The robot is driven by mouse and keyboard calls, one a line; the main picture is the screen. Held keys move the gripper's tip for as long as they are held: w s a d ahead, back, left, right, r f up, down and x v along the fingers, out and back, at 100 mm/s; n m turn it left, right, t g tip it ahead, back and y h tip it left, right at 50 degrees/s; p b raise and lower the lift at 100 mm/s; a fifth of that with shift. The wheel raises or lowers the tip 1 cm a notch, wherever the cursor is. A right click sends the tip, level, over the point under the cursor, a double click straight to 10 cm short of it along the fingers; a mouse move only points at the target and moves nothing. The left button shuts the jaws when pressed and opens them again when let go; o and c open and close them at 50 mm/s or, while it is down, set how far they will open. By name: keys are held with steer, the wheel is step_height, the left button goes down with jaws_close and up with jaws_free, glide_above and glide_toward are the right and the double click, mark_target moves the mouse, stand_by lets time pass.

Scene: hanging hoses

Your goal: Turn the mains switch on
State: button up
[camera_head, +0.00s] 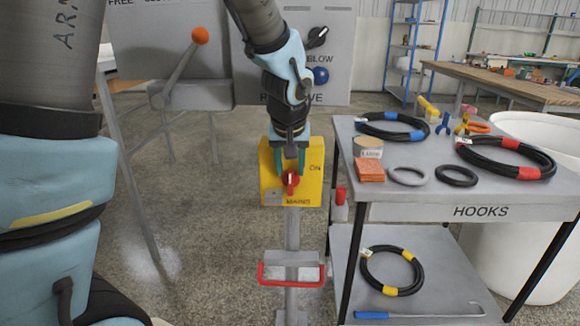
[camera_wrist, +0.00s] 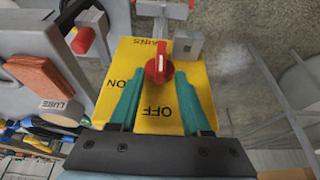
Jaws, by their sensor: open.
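The mains switch is a yellow plate (camera_head: 309,185) on a grey post, with a red knob (camera_head: 290,184) at its middle. In the wrist view the yellow plate (camera_wrist: 112,58) appears upside down, with OFF and ON printed on it. The red knob (camera_wrist: 158,72) has a white line lying along the axis between the OFF and MAINS labels, not toward ON. My gripper (camera_head: 290,168) is in front of the upper plate. In the wrist view my gripper (camera_wrist: 158,78) is open, its teal fingertips on either side of the knob with gaps visible. Contact cannot be told.
A grey hooks table (camera_head: 410,212) with hose coils stands right of the post. A small red-capped item (camera_head: 340,196) is at its near left edge. A red-handled pedal (camera_head: 291,272) is low on the post. A panel with an orange-knobbed lever (camera_head: 200,36) stands behind left.

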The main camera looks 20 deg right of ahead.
jaws_close()
stand_by(0.3)
stand_by(0.3)
